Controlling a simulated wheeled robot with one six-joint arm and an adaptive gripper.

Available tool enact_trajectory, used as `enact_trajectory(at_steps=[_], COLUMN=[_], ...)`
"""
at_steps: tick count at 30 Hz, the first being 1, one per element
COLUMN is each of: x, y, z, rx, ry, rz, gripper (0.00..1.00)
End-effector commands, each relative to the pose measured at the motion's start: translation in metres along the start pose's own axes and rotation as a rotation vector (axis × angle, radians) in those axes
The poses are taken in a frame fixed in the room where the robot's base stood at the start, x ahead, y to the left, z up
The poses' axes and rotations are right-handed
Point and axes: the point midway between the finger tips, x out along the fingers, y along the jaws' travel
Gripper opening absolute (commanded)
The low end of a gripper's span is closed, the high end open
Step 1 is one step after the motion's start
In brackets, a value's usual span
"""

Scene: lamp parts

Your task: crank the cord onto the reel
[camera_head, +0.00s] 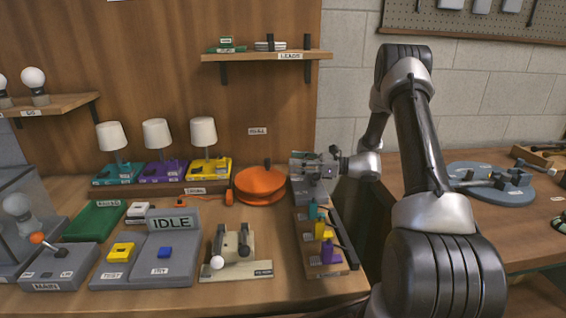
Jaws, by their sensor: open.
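How much cord is on the reel is too small to tell. My gripper (298,166) is open at the right of the reel, close to its edge and apart from the knob. Its fingers are small in view, and nothing shows between them.
A rack (308,268) with coloured pieces stands below my gripper. Three lamps (157,150) stand to the left. A grey box with an IDLE display (170,222) and a wooden fixture (235,268) sit in front. A LEADS shelf (267,56) hangs above.

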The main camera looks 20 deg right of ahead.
Motion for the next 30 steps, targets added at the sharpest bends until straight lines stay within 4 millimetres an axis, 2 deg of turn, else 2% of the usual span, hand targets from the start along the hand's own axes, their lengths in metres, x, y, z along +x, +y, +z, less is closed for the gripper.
enact_trajectory(at_steps=[4, 12, 16, 19, 24, 30], x=[-0.011, -0.012, -0.015, -0.023, -0.013, -0.024], y=[0.0, 0.0, 0.002, 0.01, 0.067, 0.142], z=[0.0, 0.0, 0.006, 0.025, 0.067, 0.107], rx=[0.0, 0.0, -0.022, -0.096, -0.26, -0.496], ry=[0.0, 0.0, 0.012, 0.052, 0.192, 0.372], rz=[-0.001, 0.0, 0.007, 0.03, 0.204, 0.424], gripper=[0.42, 0.41, 0.17, 0.0, 0.0, 0.0])
